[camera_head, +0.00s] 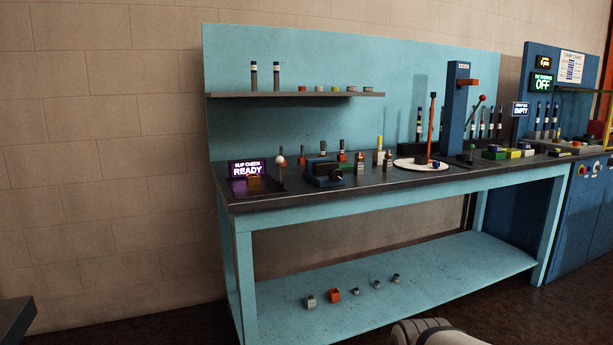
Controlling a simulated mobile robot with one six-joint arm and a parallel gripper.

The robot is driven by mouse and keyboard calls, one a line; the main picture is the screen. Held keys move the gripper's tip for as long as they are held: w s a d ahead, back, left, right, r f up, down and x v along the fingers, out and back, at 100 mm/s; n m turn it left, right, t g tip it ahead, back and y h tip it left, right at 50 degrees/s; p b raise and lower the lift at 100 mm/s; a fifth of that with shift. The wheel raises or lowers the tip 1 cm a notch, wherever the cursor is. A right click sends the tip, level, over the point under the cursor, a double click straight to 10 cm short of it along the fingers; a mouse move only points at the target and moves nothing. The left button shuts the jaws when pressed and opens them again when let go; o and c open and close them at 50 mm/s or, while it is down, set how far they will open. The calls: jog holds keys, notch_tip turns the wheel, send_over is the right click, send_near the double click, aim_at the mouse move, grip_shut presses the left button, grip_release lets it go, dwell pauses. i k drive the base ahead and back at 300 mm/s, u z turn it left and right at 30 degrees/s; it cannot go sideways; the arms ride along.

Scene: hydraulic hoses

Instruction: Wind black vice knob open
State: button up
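A small blue vice (318,168) sits on the dark bench top, left of the middle of the bench. A dark round part that looks like its black knob (337,175) is on its front right side. At this size I cannot tell how far apart the jaws are or whether anything is between them. My gripper is not in view; only a pale, rounded part of my own arm shows at the bottom edge, well below and in front of the bench top.
A lit "READY" display (248,169) and a white-balled lever (281,161) stand left of the vice. Small bottles (388,161) and a round white plate (420,164) stand to its right. A shelf (300,95) hangs above. Open floor lies at front left.

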aim_at(335, 174)
jog(key=i, duration=1)
jog(key=u, duration=0.05)
